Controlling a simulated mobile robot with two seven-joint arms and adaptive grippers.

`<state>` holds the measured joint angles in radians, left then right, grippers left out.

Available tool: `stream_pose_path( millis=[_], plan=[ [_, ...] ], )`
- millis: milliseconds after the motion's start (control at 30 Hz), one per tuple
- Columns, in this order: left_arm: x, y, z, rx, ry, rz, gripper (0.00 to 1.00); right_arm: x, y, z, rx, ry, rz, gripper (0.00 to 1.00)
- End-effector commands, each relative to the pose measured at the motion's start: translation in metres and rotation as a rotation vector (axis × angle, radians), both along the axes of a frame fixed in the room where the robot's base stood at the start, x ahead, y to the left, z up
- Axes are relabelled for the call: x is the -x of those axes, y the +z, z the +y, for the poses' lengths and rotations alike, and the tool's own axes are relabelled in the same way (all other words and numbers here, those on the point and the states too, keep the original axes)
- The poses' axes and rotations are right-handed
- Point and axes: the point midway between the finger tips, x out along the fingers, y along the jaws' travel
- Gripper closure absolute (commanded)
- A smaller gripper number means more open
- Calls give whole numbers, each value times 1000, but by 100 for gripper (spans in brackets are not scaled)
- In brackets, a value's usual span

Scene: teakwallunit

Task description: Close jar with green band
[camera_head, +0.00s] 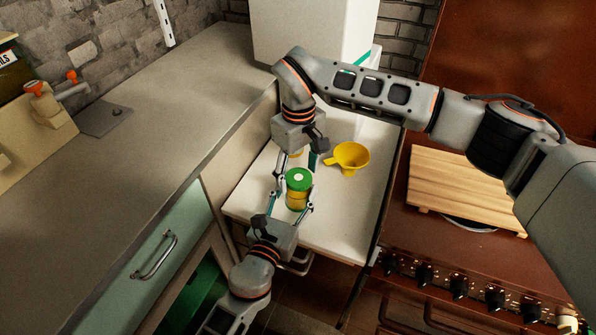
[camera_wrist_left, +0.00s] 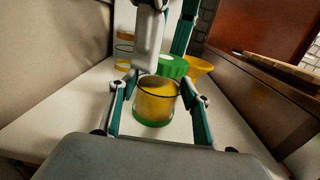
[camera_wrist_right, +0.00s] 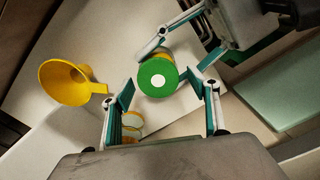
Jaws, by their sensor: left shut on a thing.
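The jar with the green band (camera_head: 297,201) stands on the white counter and holds yellow contents. My left gripper (camera_wrist_left: 158,98) is shut on its sides; the green band shows at the jar's base.
A yellow funnel (camera_head: 348,157) lies right of the jar. Yellow-banded jars (camera_wrist_right: 131,121) stand close behind, partly hidden by my right gripper. A wooden board (camera_head: 468,187) lies on the brown stove at right. A grey worktop (camera_head: 150,120) rises at left.

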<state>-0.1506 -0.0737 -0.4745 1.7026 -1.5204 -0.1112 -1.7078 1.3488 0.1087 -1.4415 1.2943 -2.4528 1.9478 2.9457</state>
Motion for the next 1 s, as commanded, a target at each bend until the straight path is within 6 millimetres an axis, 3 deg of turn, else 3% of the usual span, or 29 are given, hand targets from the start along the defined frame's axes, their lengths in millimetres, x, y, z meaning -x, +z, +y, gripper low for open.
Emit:
stream_pose_path(
  millis=[167,500,867,1000],
  plan=[
    [1,-1,-1,1,-1,1,100,-1,4,0,1,0,-1,40],
    [1,-1,-1,1,-2,1,100,-1,42,-1,1,0,-2,40],
    [1,-1,-1,1,-1,1,100,0,44,-1,1,4,0,42],
    [1,-1,-1,1,-1,1,100,0,45,-1,1,77,-1,42]
  ],
)
